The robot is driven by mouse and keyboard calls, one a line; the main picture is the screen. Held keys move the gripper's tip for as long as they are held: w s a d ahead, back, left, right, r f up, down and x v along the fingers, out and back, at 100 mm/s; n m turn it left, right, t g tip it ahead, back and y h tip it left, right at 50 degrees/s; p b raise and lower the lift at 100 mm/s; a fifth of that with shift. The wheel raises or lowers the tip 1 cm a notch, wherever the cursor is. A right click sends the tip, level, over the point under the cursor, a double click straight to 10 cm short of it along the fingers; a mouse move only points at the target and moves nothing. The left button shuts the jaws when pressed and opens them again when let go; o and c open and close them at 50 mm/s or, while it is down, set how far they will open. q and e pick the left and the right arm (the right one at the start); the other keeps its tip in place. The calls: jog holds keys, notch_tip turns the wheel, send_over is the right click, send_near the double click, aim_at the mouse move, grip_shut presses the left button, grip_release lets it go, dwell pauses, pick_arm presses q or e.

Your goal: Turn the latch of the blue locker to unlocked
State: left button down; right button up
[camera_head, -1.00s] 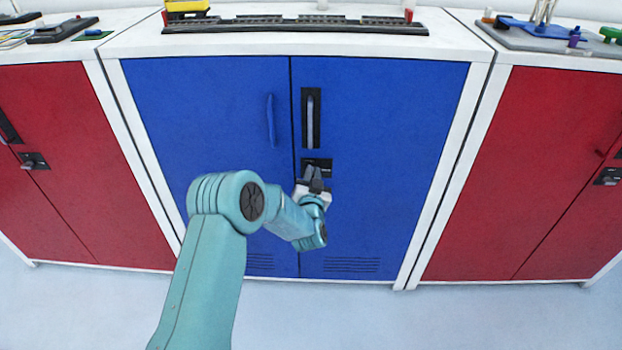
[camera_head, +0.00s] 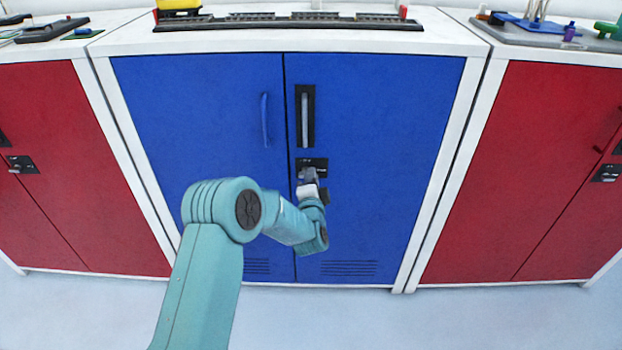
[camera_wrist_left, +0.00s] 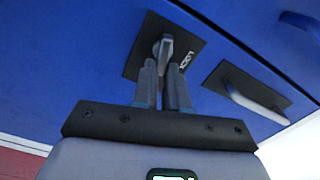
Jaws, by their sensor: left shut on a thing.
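The blue locker (camera_head: 390,120) stands straight ahead with both doors shut. Its latch sits on a black plate (camera_head: 319,164) on the right door, just below the recessed handle. My left gripper (camera_head: 307,174) is at the latch and covers most of it in the head view. In the left wrist view, the grey latch knob (camera_wrist_left: 167,44) stands out from the black plate, with the word LOCK beside it. The fingers of my left gripper (camera_wrist_left: 165,68) are shut on the knob's near end. My right gripper is in neither view.
A silver handle in a black recess (camera_head: 305,116) is above the latch, and a blue handle (camera_head: 265,120) is on the left door. Red lockers (camera_head: 75,150) (camera_head: 540,150) flank the blue one. A model track (camera_head: 290,22) lies on top. The floor in front is clear.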

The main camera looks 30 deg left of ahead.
pick_arm(q)
jog(key=shift+f+m, duration=0.25)
jog(key=shift+m, duration=1.35)
jog(key=c, duration=1.2)
grip_release()
jog(key=shift+o, duration=0.2)
jog(key=shift+d, duration=0.1)
jog(key=p+v, duration=0.1)
jog(key=v, duration=1.5)
jog(key=shift+s, duration=0.2)
